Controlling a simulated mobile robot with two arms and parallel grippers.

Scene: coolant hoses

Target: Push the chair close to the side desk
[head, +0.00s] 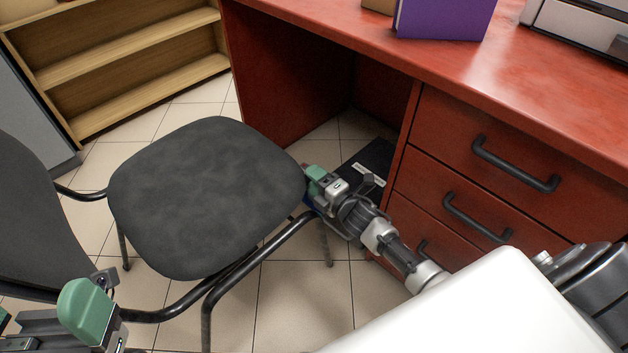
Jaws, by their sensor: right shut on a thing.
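The chair has a dark grey seat (205,195), a backrest at the left edge and black tubular legs. It stands on the tiled floor with its seat edge towards the opening of the red side desk (430,75). My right gripper (311,186) is at the right edge of the seat, shut on the chair there; its fingertips are partly hidden. My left gripper (88,312) is at the lower left by the backrest's lower end and the tube frame. It is cut off by the picture edge, so its jaws cannot be judged.
Drawers with black handles (515,165) form the desk's right side. A dark object (370,160) is on the floor under the desk. A purple binder (445,18) and a printer (585,25) stand on top. A wooden shelf (130,45) stands at upper left. Floor between chair and shelf is clear.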

